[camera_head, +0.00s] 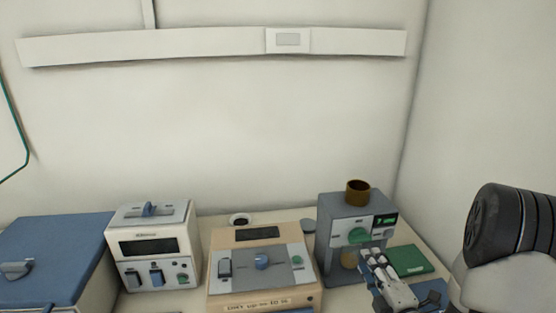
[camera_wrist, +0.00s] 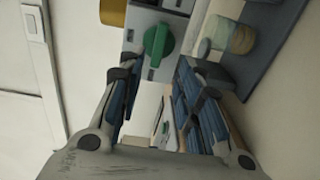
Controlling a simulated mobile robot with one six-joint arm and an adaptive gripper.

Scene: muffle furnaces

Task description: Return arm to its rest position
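My gripper (camera_head: 378,264) is at the lower right in the head view, in front of the grey device (camera_head: 331,252). In the wrist view my gripper (camera_wrist: 158,75) has its two blue-padded fingers spread apart, with nothing held between them. The same grey device (camera_wrist: 165,70) with its green knob (camera_wrist: 158,42) shows beyond the fingertips in that tilted view. Whether a fingertip touches it I cannot tell. My arm reaches in from the right side of the head view.
A brown cup (camera_head: 357,194) stands on the grey device. A beige furnace (camera_head: 262,285), a white furnace (camera_head: 155,220) and a blue-topped box (camera_head: 60,245) stand to the left. A green pad (camera_head: 412,261) lies right. Small jars (camera_wrist: 222,35) stand on a blue mat.

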